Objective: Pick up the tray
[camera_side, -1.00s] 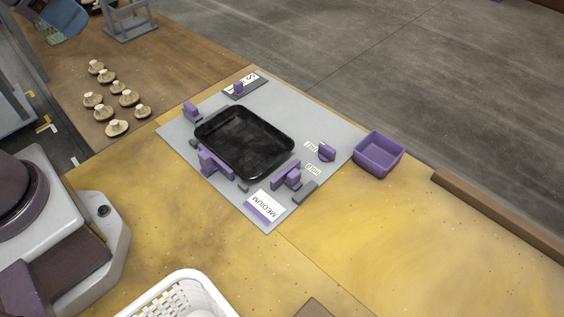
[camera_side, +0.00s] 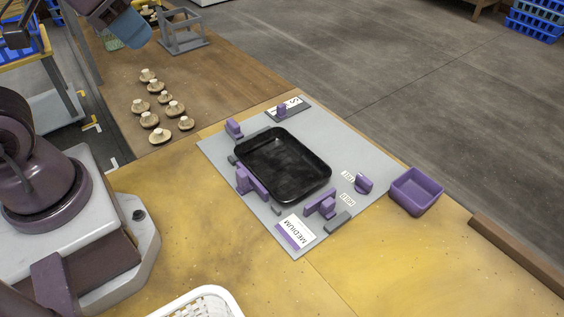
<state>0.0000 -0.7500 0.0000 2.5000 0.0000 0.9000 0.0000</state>
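The black tray (camera_side: 284,196) lies flat and empty on a grey board (camera_side: 335,137), between purple holder blocks. One block (camera_side: 250,182) stands at its left side, another (camera_side: 321,204) at its near right corner, and one (camera_side: 234,128) near its far left corner. Nothing is touching the tray from above.
A purple bin (camera_side: 416,190) stands right of the board. Several mushrooms (camera_side: 149,119) stand on the brown table at the upper left, near a grey frame (camera_side: 183,46). A white basket (camera_side: 205,303) is at the bottom edge. The yellow table (camera_side: 420,270) is clear at lower right.

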